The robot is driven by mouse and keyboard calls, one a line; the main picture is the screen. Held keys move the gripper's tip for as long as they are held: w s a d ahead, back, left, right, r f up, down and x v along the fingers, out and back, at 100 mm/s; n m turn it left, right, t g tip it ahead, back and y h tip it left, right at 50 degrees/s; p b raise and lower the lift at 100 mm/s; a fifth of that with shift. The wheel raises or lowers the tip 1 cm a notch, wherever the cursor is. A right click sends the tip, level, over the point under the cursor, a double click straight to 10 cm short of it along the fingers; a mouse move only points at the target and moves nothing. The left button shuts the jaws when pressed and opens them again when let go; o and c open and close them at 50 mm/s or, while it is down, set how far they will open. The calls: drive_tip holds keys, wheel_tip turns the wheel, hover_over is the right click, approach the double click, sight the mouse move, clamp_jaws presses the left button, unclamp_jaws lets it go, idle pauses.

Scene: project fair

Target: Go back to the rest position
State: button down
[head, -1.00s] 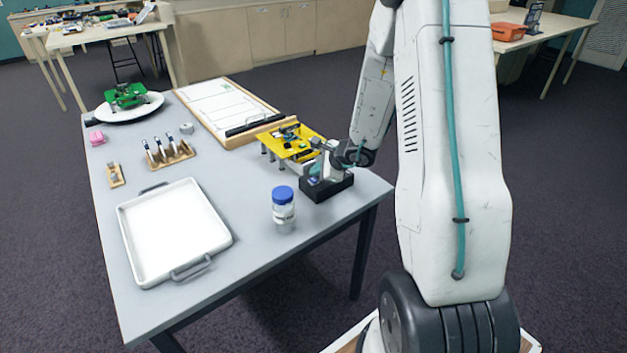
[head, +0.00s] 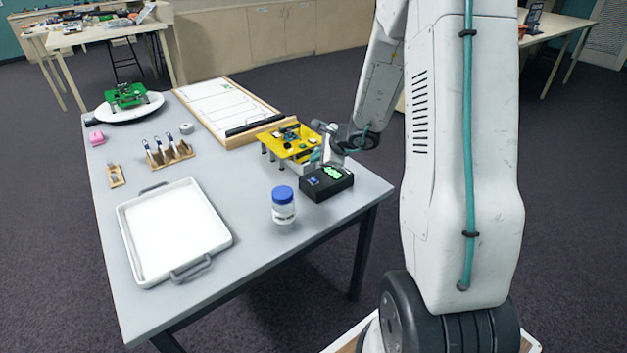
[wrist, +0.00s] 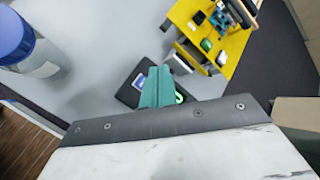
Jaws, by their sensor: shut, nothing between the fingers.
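My gripper (wrist: 158,88) is shut and empty, its teal fingers together in the wrist view. In the head view my gripper (head: 318,155) is partly hidden beside the yellow platform, behind a black box (head: 327,183) with a green part and a small blue display on top. In the wrist view the black box (wrist: 128,95) lies beyond the fingers, partly covered by them. I cannot tell the exact gap between fingers and box.
A jar with a blue lid (head: 283,206) stands left of the black box. A yellow platform (head: 298,150) on legs stands behind it. A white tray (head: 172,232), a clipboard (head: 222,108) and a tool rack (head: 170,156) share the grey table (head: 245,250). Its front right edge is bare.

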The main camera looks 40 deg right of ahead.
idle(0.6)
drive_tip(key=shift+a+r, duration=0.1)
drive_tip(key=shift+a, duration=0.1)
drive_tip(key=s+a+r+n+g+y, duration=0.2)
drive_tip(key=s+a+r+n+g, duration=0.25)
drive_tip(key=s+a+n, duration=0.35)
drive_tip(key=s+a+r+n+g+y, duration=0.3)
drive_tip(key=s+a+r+n, duration=0.3)
drive_tip(key=s+a, duration=0.25)
drive_tip(key=s+a+r+n+h, duration=0.1)
drive_tip(key=s+r+n+h, duration=0.2)
drive_tip(key=s+r+n, duration=0.2)
drive_tip(key=s+a+r+n+h, duration=0.1)
drive_tip(key=s+r+n+h, duration=0.3)
drive_tip(key=s, duration=0.8)
drive_tip(key=shift+s+a+r+n, duration=0.2)
drive_tip(key=shift+a+r+n, duration=0.05)
drive_tip(key=shift+r+n, duration=0.3)
